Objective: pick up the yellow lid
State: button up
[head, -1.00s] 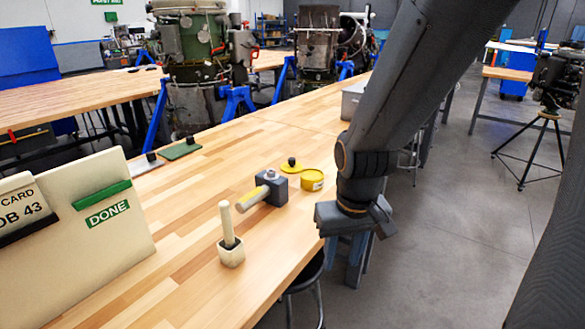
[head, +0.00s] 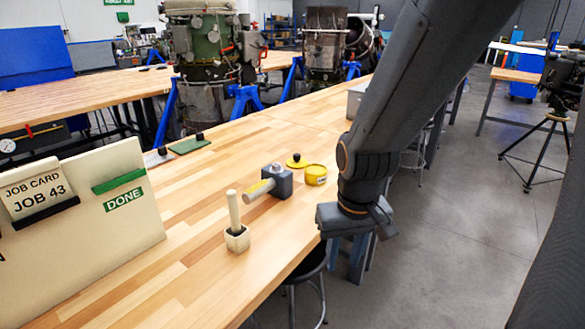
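The yellow lid (head: 297,163) is a flat yellow disc with a dark knob on top. It lies on the wooden bench, just behind and left of a round yellow tin (head: 316,175). My gripper (head: 350,222) hangs at the bench's right edge, in front of and to the right of the lid and the tin, apart from both. Its fingers are not clear enough to tell whether they are open or shut. Nothing is seen in it.
A pale holder with an upright stick (head: 237,238) stands nearer. A job card board (head: 85,215) stands at left. A green plate (head: 190,146) lies farther back. A stool (head: 308,270) sits under the bench edge.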

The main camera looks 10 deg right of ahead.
aim_at(296, 162)
jog(key=z, duration=0.05)
jog(key=k, duration=1.15)
jog(key=z, duration=0.65)
jog(key=i, duration=0.9)
jog(key=z, duration=0.55)
jog(key=i, duration=0.9)
jog(key=u, duration=0.85)
jog(key=i, duration=0.7)
jog(key=u, duration=0.9)
jog(key=i, duration=0.25)
jog(key=u, duration=0.3)
